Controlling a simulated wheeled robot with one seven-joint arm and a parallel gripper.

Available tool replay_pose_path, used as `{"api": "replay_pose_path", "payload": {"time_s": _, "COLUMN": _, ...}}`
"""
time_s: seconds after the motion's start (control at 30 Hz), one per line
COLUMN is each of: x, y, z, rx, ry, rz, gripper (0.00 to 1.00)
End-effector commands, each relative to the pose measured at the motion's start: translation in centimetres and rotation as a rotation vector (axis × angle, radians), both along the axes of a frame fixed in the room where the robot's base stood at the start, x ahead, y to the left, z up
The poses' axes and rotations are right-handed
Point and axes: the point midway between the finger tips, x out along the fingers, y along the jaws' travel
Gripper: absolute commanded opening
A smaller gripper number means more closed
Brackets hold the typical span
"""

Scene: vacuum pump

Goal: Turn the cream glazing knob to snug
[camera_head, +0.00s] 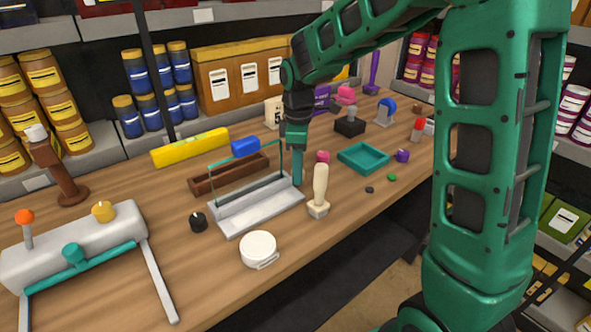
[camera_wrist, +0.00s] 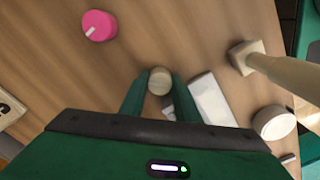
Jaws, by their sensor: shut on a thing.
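The cream glazing knob (camera_wrist: 160,81) is a small round disc seen from above in the wrist view. My gripper (camera_wrist: 158,88) is shut on it, with one green finger on each side. The knob is hidden behind the fingers there. Part of the grey fixture (camera_wrist: 212,100) shows just right of the fingers in the wrist view. The knob's turn angle cannot be told.
A cream-handled post (camera_head: 320,190) stands close right of my gripper, and a pink knob (camera_head: 323,157) sits behind it. A white round canister (camera_head: 258,247) is in front. A teal tray (camera_head: 363,157) lies to the right. A brown trough (camera_head: 228,175) lies behind the fixture.

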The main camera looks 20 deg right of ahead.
Motion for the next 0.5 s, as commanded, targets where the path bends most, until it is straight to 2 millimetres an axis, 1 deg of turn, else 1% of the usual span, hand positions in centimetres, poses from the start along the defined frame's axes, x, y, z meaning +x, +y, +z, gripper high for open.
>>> {"api": "replay_pose_path", "payload": {"time_s": 0.03, "x": 0.24, "y": 0.02, "z": 0.18, "rx": 0.001, "ry": -0.007, "rz": -0.026, "gripper": 0.07}}
{"api": "replay_pose_path", "payload": {"time_s": 0.23, "x": 0.27, "y": 0.03, "z": 0.19, "rx": 0.001, "ry": -0.008, "rz": -0.104, "gripper": 0.07}}
{"api": "replay_pose_path", "payload": {"time_s": 0.5, "x": 0.31, "y": 0.04, "z": 0.22, "rx": 0.001, "ry": -0.009, "rz": -0.140, "gripper": 0.07}}
